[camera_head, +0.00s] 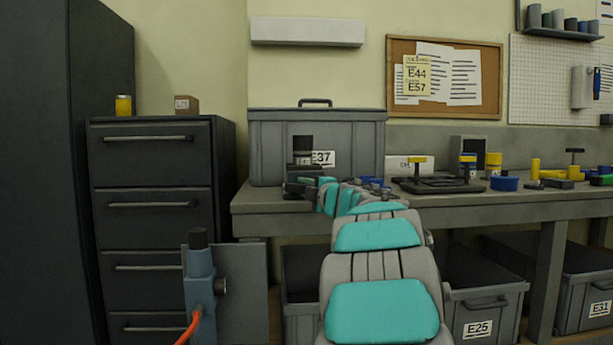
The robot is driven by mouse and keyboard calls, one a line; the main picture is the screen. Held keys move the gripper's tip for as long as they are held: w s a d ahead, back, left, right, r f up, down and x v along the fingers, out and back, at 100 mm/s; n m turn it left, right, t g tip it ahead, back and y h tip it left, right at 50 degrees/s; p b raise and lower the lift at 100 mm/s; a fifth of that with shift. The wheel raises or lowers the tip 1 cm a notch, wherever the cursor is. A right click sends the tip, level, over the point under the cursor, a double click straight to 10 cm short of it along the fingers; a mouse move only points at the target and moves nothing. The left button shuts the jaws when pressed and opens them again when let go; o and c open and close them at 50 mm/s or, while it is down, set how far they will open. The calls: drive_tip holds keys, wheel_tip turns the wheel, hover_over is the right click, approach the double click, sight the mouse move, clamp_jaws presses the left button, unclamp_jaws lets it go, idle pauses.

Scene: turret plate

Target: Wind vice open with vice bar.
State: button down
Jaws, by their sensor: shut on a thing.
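A small dark vice (304,172) stands at the left end of the workbench, in front of the grey E37 box. A dark upright part with a black top rises above it; I cannot tell whether this belongs to the vice. My arm reaches forward over the bench edge to it. My gripper (302,188) is at the vice's front, low near the bench top, shut on what looks like the dark vice bar (289,190). The fingers are small and dark, and the wrist hides part of the grip. How wide the vice jaws stand is too small to tell.
The workbench (500,206) holds a dark plate (440,185) with yellow-topped clamps, a blue ring (504,184) and several yellow parts to the right. The lidded box (268,135) stands behind the vice. A blue-grey post (200,275) with an orange cable stands front left.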

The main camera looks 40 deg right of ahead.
drive_tip(key=shift+s+r, duration=0.1)
drive_tip(key=shift+r, duration=0.25)
drive_tip(key=c, duration=1.1)
unclamp_jaws()
drive_tip(key=o, duration=0.4)
drive_tip(key=shift+f, duration=0.2)
drive_tip(key=shift+s+f, duration=0.1)
drive_tip(key=shift+s, duration=0.75)
drive_tip(key=s+a, duration=0.1)
drive_tip(key=s, duration=0.5)
